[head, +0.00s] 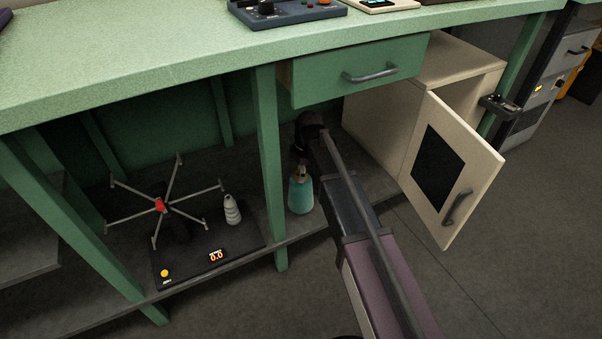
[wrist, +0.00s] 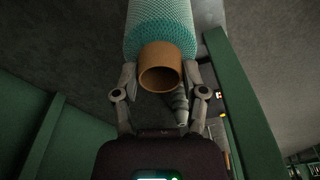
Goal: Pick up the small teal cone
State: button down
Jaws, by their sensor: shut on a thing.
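The small teal cone (head: 300,196) is upright at the lower shelf, right of the green table leg, with its tan core end upward. In the wrist view the teal cone (wrist: 160,28) shows its woven teal yarn and open tan tube end between the fingers. My gripper (head: 301,172) reaches down from above and is shut on the cone near its tan end. The fingers of my gripper (wrist: 160,72) lie on either side of that tube. I cannot tell whether the cone's base touches the shelf.
The green table leg (head: 270,165) stands close left of the cone. A grey-white cone (head: 231,210) stands on the black scale base (head: 205,264), beside a spoked yarn winder (head: 160,205). A green drawer (head: 360,70) hangs above. A cabinet door (head: 450,170) stands open at right.

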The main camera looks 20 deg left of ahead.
notch_tip(320, 180, up, 2)
jog(key=shift+p, duration=0.7)
jog(key=shift+s+d+r+p, duration=0.15)
jog(key=shift+s+r+p, duration=0.05)
jog(key=shift+r+p, duration=0.1)
jog(key=s+d+r+p, duration=0.1)
jog(key=s+d, duration=0.7)
jog(key=s, duration=0.5)
jog(key=shift+d, duration=0.15)
jog(key=shift+s, duration=0.1)
